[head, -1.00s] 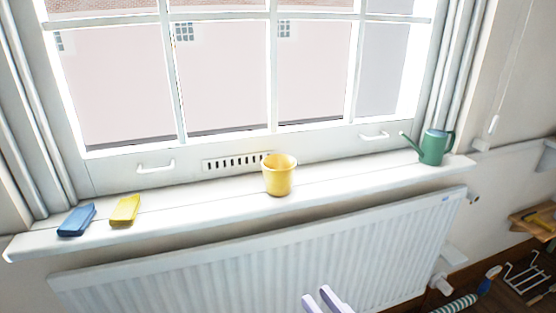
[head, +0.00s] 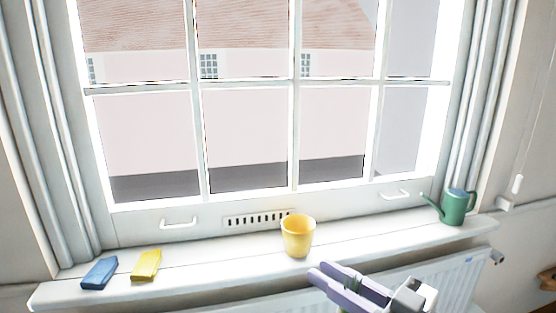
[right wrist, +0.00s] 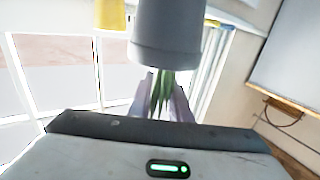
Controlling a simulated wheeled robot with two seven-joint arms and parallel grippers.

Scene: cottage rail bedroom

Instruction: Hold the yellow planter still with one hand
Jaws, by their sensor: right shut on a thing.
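The yellow planter (head: 298,238) stands upright on the white window sill, near its middle. It also shows in part in the right wrist view (right wrist: 111,14). My right gripper (head: 318,275) is in front of the sill, to the right of and nearer than the planter, apart from it. Its lilac fingers are shut on green stems (right wrist: 165,92). The stems come out of a grey pot (right wrist: 166,32) in the right wrist view; in the head view the pot does not show. My left gripper is not in view.
A blue block (head: 99,273) and a yellow block (head: 146,265) lie at the left of the sill (head: 210,270). A green watering can (head: 457,207) stands at its right end. A white radiator (head: 440,277) is below. The sill on both sides of the planter is clear.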

